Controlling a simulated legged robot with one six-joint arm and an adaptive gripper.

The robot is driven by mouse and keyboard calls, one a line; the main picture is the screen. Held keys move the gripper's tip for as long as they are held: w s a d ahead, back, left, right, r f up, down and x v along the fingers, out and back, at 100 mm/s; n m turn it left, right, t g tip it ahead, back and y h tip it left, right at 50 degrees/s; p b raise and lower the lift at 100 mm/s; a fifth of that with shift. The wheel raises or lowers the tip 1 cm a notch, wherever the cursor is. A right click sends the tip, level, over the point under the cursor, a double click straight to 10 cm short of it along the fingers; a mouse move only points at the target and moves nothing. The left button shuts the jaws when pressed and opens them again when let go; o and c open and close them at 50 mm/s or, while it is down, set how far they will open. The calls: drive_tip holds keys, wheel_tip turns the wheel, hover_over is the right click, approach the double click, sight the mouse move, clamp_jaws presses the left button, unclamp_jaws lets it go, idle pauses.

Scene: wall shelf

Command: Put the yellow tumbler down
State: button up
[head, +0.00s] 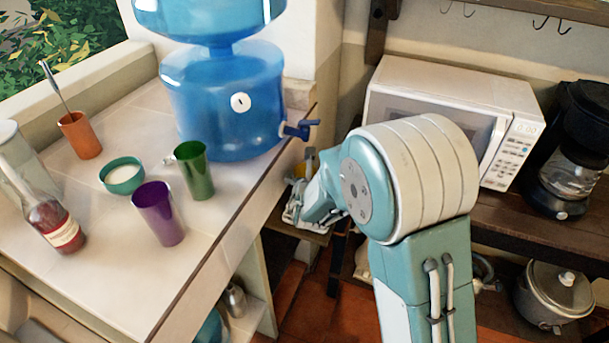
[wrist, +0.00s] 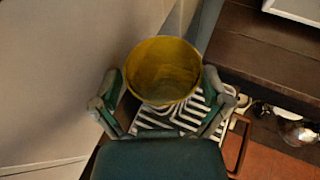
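The yellow tumbler (wrist: 166,70) shows in the wrist view with its open mouth towards the camera, and it looks empty. My gripper (wrist: 161,88) has one finger on each side of it, spread wide, with narrow gaps between the fingers and the tumbler. Black-and-white stripes show below and beside the tumbler; its base is hidden, so its contact with the surface cannot be told. In the head view my arm hides most of the gripper, and only a bit of yellow (head: 299,171) shows beside it, near a low surface past the counter's right edge.
The tiled counter (head: 110,268) holds a purple tumbler (head: 159,213), a green tumbler (head: 194,170), a bowl (head: 122,175), an orange cup (head: 80,135), a bottle (head: 55,225) and a blue water dispenser (head: 225,105). A microwave (head: 450,105) and coffee maker (head: 570,150) stand right.

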drive_tip(key=shift+d+r, duration=0.1)
drive_tip(key=shift+s+d+r, duration=0.1)
drive_tip(key=shift+s, duration=0.15)
drive_tip(key=v, duration=1.1)
drive_tip(key=s+d+r+m+g+h, duration=0.2)
drive_tip(key=s+d+r+m+h, duration=0.25)
drive_tip(key=d+m, duration=0.55)
drive_tip(key=s+d+r+m+g+h, duration=0.25)
drive_tip(key=d+r+m+h, duration=0.25)
drive_tip(key=d+m, duration=0.45)
drive_tip(key=s+d+m+g+y, duration=0.2)
drive_tip(key=s+d+m+g, duration=0.1)
drive_tip(key=s+m, duration=0.65)
drive_tip(key=s+a+r+m+y, duration=0.1)
drive_tip(key=s+a+m+y, duration=0.5)
drive_tip(key=m, duration=0.1)
drive_tip(key=shift+s+a+r+m, duration=0.25)
drive_tip(key=shift+s+a+m, duration=0.05)
drive_tip(key=shift+s+m, duration=0.1)
